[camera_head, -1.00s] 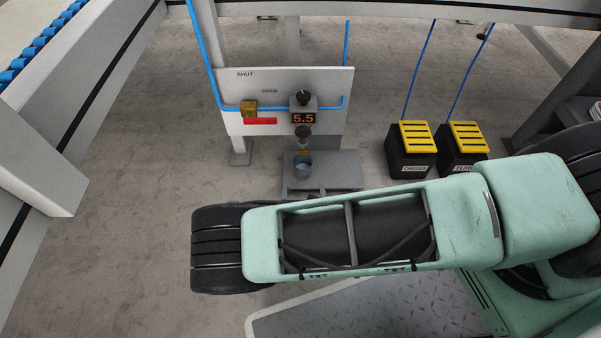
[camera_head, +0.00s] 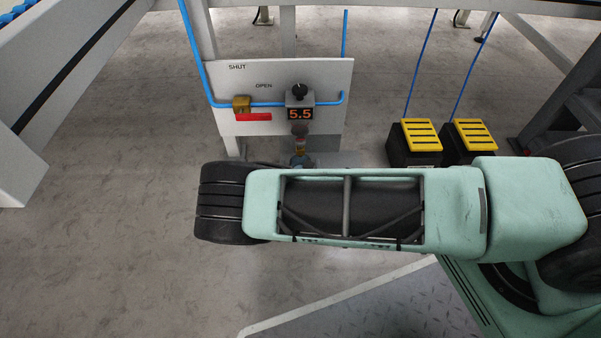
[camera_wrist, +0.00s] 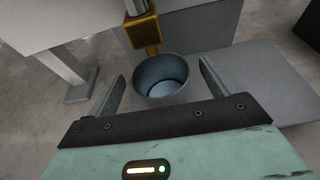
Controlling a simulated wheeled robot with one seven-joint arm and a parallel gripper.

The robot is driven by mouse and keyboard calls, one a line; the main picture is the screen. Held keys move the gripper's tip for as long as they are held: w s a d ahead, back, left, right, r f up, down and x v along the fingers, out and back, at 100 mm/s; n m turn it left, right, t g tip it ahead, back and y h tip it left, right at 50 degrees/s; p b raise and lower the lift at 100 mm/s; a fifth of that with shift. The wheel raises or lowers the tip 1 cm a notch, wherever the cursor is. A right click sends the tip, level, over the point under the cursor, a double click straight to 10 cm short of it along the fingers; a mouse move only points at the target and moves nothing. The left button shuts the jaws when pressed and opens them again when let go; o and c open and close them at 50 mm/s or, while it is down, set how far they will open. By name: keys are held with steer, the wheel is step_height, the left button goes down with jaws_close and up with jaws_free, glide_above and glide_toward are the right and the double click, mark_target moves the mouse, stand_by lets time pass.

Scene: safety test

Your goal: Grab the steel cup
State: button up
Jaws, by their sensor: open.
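The steel cup (camera_wrist: 162,80) stands upright under a brass nozzle (camera_wrist: 141,30) in the wrist view, its open rim facing up and its inside bluish. In the head view only a small part of the cup (camera_head: 301,160) shows above my arm. My gripper (camera_wrist: 161,75) is open, with one finger at the left and one at the right of the cup. Whether either finger touches the cup cannot be told. In the head view my gripper is hidden behind my arm.
A grey stand (camera_wrist: 265,75) carries the cup. Behind it is a white panel (camera_head: 330,80) with a red lever (camera_head: 253,117), SHUT and OPEN labels, a dial and a display (camera_head: 300,114) reading 5.5. Two black boxes with yellow pedals (camera_head: 421,134) stand to the right.

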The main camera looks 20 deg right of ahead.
mark_target(300, 160)
steer(key=b+x, duration=0.2)
steer(key=x, duration=0.1)
steer(key=shift+w+d+f, duration=0.1)
steer(key=shift+w+f, duration=0.15)
steer(key=c, duration=1.2)
steer(key=shift+r, duration=0.2)
